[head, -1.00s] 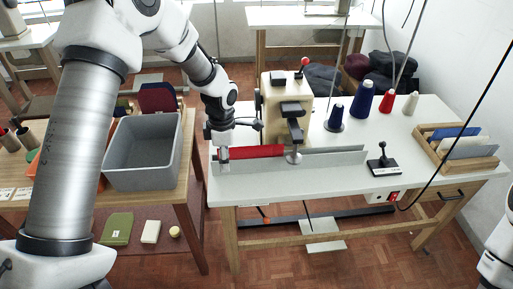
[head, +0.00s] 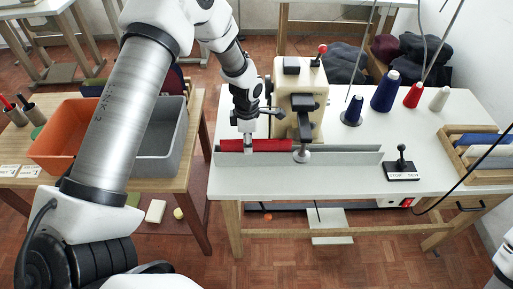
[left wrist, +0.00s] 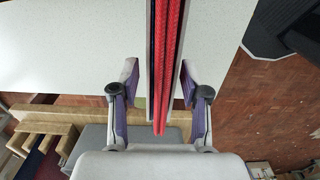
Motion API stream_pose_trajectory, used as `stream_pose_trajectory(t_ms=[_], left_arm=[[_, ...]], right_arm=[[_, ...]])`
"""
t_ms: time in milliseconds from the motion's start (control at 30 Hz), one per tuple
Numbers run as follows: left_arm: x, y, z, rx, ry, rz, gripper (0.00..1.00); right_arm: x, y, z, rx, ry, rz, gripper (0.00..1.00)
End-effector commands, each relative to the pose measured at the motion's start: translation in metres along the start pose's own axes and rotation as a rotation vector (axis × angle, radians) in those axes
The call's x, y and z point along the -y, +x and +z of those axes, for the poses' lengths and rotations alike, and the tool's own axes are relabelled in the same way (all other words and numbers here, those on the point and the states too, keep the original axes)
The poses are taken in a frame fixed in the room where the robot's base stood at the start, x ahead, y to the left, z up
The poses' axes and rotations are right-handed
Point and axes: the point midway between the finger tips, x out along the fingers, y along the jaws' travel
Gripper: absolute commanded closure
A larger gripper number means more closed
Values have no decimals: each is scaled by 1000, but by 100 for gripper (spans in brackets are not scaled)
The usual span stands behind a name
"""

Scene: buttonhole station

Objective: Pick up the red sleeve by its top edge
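The red sleeve (head: 272,145) stands along a low grey fence (head: 340,158) at the table's front edge. Its right end is by the presser foot of the cream sewing machine (head: 299,105). My left gripper (head: 248,143) points down over the sleeve's left part, with one finger in front of the red cloth. In the left wrist view the two purple-padded fingers of the left gripper (left wrist: 158,80) are apart, one on each side of the red sleeve (left wrist: 165,50). A gap shows between each finger and the cloth. My right gripper is out of view.
Blue, red and cream thread cones (head: 386,92) stand behind on the white table (head: 300,187). A start/stop lever box (head: 402,172) and a wooden rack (head: 463,166) are at right. A grey bin (head: 165,143) and an orange bin (head: 68,135) sit on the left table.

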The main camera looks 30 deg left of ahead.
Motion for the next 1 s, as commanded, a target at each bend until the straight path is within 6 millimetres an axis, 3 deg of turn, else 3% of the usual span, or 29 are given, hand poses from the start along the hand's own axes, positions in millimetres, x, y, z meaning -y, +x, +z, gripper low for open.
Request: stream_pose_trajectory(t_ms=[33, 100, 133, 633, 767, 1000], left_arm=[[0, 0, 0, 0, 0, 0, 68], [0, 0, 0, 0, 0, 0, 93], [0, 0, 0, 0, 0, 0, 100], [0, -6, 0, 1, 0, 1, 100], [-1, -23, 0, 2, 0, 2, 100], [-1, -76, 1, 3, 0, 5, 100]], right_arm=[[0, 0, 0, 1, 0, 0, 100], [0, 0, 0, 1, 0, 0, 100], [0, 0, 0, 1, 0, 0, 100], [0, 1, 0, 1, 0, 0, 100], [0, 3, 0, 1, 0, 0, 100], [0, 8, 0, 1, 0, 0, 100]])
